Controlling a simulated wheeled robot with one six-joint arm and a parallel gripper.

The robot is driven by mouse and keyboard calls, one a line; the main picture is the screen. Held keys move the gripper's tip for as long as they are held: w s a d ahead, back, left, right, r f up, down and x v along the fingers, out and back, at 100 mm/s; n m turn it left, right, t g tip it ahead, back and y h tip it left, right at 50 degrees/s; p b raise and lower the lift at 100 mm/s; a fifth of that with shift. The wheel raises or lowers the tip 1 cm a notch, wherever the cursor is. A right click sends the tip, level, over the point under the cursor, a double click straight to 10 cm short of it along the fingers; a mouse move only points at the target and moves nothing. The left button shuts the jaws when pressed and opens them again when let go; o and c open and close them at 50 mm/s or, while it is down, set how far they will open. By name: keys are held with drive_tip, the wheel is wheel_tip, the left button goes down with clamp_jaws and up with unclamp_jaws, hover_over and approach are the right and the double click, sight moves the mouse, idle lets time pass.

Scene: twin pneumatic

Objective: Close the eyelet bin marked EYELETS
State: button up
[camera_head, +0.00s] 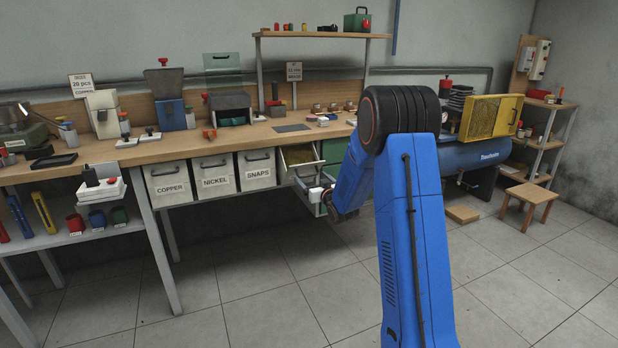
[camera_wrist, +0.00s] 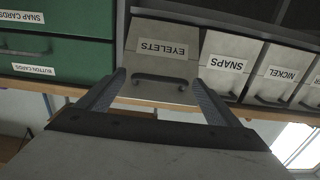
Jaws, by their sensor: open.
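The grey bin marked EYELETS (camera_wrist: 167,50) shows upside down in the wrist view, with a dark bar handle (camera_wrist: 160,79) on its front. In the head view the eyelet bin (camera_head: 299,156) stands pulled out from under the bench, right of SNAPS, with its open top and tan inside showing. My gripper (camera_wrist: 158,82) is open and empty, its fingers on either side of the handle in the picture; I cannot tell whether they touch the bin. In the head view my gripper (camera_head: 322,198) is near the bin's front, partly hidden by my blue arm.
Bins marked SNAPS (camera_head: 257,170), NICKEL (camera_head: 215,178) and COPPER (camera_head: 168,184) sit flush beside it. A green drawer cabinet (camera_wrist: 60,55) is on its other side. The workbench top (camera_head: 240,133) overhangs the bins. The floor in front is clear.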

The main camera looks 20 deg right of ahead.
sight(309, 175)
drive_tip(key=shift+w, duration=1.65)
drive_tip(key=c, duration=1.2)
